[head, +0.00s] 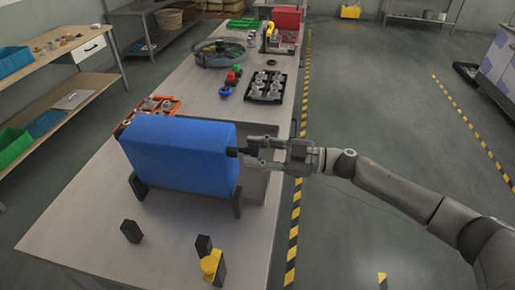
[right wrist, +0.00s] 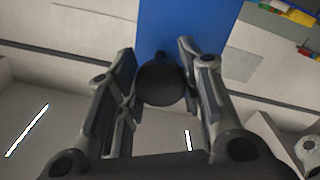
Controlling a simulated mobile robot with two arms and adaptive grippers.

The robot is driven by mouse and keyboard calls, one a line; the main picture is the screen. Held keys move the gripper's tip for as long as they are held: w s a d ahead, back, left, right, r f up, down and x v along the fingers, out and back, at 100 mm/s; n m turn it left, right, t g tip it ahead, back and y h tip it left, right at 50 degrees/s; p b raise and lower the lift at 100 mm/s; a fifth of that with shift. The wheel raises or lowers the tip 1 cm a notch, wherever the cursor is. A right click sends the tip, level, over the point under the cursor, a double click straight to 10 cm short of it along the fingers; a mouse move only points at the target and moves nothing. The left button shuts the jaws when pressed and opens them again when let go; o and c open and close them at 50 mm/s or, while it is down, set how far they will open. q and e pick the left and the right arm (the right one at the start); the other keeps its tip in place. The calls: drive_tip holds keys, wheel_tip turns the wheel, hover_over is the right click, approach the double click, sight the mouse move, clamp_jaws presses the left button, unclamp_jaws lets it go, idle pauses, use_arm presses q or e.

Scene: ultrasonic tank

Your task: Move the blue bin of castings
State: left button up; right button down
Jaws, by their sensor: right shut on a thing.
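A large blue box (head: 178,152), which looks like the blue bin, stands on the near part of the long table. Black feet or brackets show at its lower corners. Its blue face also shows in the right wrist view (right wrist: 190,22). No castings can be made out inside it. My right gripper (head: 243,150) reaches in from the right at its upper right side. In the right wrist view, its fingers (right wrist: 158,60) are on either side of a black round knob (right wrist: 160,82) in front of the blue face, and they are shut on it. My left gripper is not in view.
Black posts and a yellow piece (head: 210,264) are in front.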

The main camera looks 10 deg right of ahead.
drive_tip(key=s+a+f+n+b, duration=0.2)
drive_tip(key=s+a+n+b, duration=0.1)
drive_tip(key=s+n, duration=0.4)
drive_tip(key=s+a+f+n+b, duration=0.2)
drive_tip(key=s+a+n+b, duration=0.1)
drive_tip(key=s+n, duration=0.4)
drive_tip(key=shift+s+f+n+b, duration=0.3)
drive_tip(key=shift+n+b, duration=0.3)
drive_tip(key=shift+n, duration=1)
drive_tip(key=c, duration=0.9)
unclamp_jaws()
drive_tip(key=shift+c, duration=0.2)
drive_tip(key=v, duration=1.2)
